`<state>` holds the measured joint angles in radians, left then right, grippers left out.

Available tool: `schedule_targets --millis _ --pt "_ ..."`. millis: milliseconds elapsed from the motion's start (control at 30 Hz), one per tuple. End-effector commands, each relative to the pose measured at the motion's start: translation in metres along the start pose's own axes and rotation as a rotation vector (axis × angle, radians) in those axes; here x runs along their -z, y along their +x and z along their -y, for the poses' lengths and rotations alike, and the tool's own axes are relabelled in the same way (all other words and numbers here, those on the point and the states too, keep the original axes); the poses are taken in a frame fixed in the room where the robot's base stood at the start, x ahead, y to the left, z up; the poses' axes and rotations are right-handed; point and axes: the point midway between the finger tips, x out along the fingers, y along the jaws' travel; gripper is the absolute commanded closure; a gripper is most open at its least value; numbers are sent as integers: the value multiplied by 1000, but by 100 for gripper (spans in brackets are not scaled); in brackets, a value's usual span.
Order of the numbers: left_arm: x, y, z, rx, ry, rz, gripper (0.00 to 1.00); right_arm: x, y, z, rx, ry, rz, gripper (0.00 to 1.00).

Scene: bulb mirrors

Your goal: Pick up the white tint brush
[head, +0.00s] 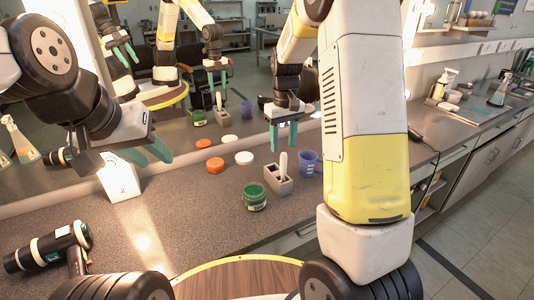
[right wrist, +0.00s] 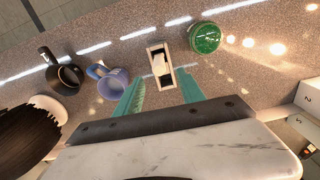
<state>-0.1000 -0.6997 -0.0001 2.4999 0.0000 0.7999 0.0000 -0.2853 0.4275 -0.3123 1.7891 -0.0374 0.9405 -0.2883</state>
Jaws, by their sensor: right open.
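The white tint brush (head: 283,162) stands upright in a small grey block holder (head: 278,181) on the counter. In the right wrist view the brush (right wrist: 160,64) shows in its holder (right wrist: 158,53), just beyond the fingertips. My right gripper (head: 284,136) is open and empty, above and behind the brush in the head view. In the right wrist view its two teal fingers (right wrist: 160,88) are spread, with the brush lined up between them but apart from them. My left gripper (head: 147,154) hangs over the counter at the left, its teal fingers apart and empty.
A green jar (head: 255,195) and a blue cup (head: 308,163) flank the holder closely. An orange lid (head: 215,165) and a white lid (head: 244,158) lie to the left. A black hair dryer (head: 48,246) lies far left. A mirror stands behind the counter.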

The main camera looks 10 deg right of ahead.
Motion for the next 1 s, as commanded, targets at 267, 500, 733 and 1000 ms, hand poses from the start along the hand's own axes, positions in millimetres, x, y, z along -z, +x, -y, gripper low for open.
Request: schedule_targets --millis 267,500,733,1000 --pt "0 0 0 0 0 0 64 -1 30 0 -1 -1 7 54" --pt "0 0 0 0 0 0 64 -6 64 -1 -1 -1 8 54" --pt "0 0 0 0 0 0 64 -5 79 -1 -1 -1 3 54" --pt "0 0 0 0 0 0 64 -5 79 -1 -1 -1 3 73"
